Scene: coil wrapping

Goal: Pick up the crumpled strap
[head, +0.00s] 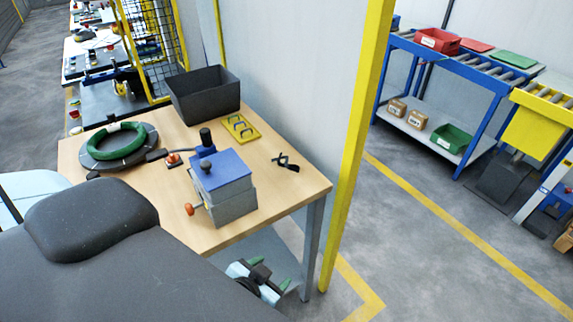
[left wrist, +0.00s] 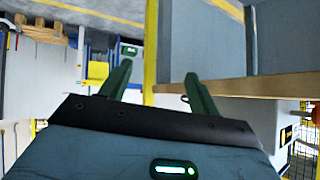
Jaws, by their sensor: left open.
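The crumpled strap (head: 287,162) is a small, dark, bunched piece lying on the wooden table (head: 278,194) near its right end in the head view. My left gripper (head: 262,274) is below and in front of the table's near edge, well apart from the strap. Its two green fingers are spread with nothing between them; they also show in the left wrist view (left wrist: 156,82). I cannot make out the strap in the left wrist view. My right gripper is not in view.
A blue-topped grey box device (head: 222,184) with an orange knob stands left of the strap. A yellow holder (head: 240,128), a dark bin (head: 204,94) and a green coil (head: 112,141) are farther left. A yellow post (head: 357,140) rises beside the table's right end.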

